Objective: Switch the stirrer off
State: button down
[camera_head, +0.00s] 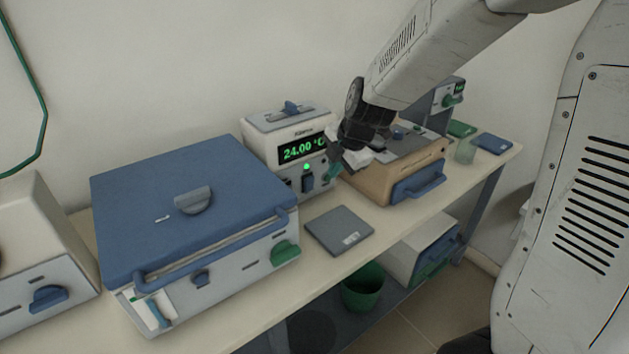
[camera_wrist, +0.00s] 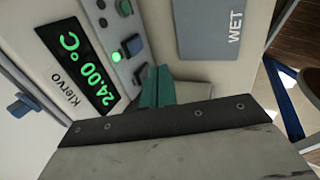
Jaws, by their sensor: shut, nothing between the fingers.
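A white unit marked Klervo (camera_head: 262,150), with a lit green display (camera_head: 302,148) reading 24.00 °C, stands behind the large blue-lidded box. I cannot tell for certain that it is the stirrer. A green lamp (camera_head: 307,167) glows on its front panel, with a dark switch (camera_head: 307,184) below it. In the wrist view the lamp (camera_wrist: 116,57) and dark switch (camera_wrist: 133,46) lie close beside my fingertips. My gripper (camera_head: 332,172) is shut and empty at the panel's right side; its green fingers show in the wrist view (camera_wrist: 157,84). Contact is unclear.
The blue-lidded box (camera_head: 150,225) stands front left. A grey mat (camera_head: 339,232), marked WET in the wrist view (camera_wrist: 215,25), lies in front of the unit. A tan box with a blue handle (camera_head: 418,187) stands right, partly behind my arm. A green bin (camera_head: 362,288) is below.

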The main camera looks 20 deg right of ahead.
aim_at(309, 185)
jog(key=x, duration=0.9)
jog(key=shift+f, duration=0.3)
jog(key=shift+w+a+r, duration=0.1)
jog(key=shift+w+a, duration=0.15)
jog(key=shift+w, duration=0.45)
jog(key=shift+w+a, duration=0.2)
jog(key=shift+w, duration=0.45)
jog(key=shift+w+a+r, duration=0.1)
jog(key=shift+w+a, duration=0.15)
jog(key=shift+w, duration=0.45)
jog(key=shift+w+a, duration=0.1)
jog(key=shift+w, duration=0.25)
jog(key=shift+r, duration=0.2)
